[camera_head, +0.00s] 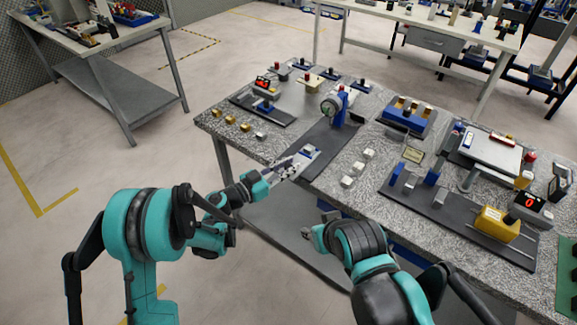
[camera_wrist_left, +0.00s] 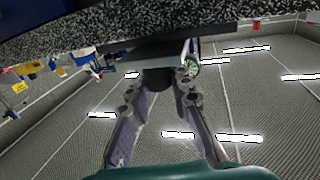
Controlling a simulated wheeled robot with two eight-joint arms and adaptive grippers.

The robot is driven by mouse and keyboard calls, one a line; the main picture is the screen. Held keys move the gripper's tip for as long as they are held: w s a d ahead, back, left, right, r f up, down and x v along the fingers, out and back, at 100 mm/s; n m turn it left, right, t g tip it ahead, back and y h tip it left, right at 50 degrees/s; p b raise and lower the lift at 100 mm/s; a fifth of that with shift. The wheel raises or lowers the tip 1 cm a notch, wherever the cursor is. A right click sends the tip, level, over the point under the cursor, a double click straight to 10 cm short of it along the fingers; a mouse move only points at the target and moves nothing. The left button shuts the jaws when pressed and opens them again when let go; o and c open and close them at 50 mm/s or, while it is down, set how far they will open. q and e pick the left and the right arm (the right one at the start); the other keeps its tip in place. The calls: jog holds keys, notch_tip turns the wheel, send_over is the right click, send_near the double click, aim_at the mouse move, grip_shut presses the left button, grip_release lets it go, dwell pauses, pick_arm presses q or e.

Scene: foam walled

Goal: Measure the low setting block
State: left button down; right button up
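A round dial gauge (camera_head: 331,106) stands on a dark mat (camera_head: 328,140) near the table's middle. Several small silver blocks (camera_head: 363,165) lie right of the mat and several gold blocks (camera_head: 230,119) lie left of it; I cannot tell which is the low setting block. My left gripper (camera_head: 304,157) is at the mat's front end, by a pale plate with a small blue part on it. In the left wrist view its fingers (camera_wrist_left: 160,88) stand apart around a dark shape under a pale plate (camera_wrist_left: 172,52); a grip is unclear. My right gripper (camera_head: 308,233) is in front of the table, its fingers unclear.
A blue tray (camera_head: 407,117) with gold pieces stands behind. Another dark board (camera_head: 262,111) lies at the left. The speckled table's front edge lies near both arms.

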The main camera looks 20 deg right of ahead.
aim_at(305, 155)
pick_arm(q)
jog(key=w+d, duration=0.3)
jog(key=d, duration=0.1)
jog(key=w+d, duration=0.2)
jog(key=d, duration=0.1)
jog(key=shift+w+d, duration=0.1)
jog(key=shift+w, duration=0.25)
jog(key=c, duration=1.3)
grip_release()
jog(key=shift+c, duration=0.2)
jog(key=v, duration=1.2)
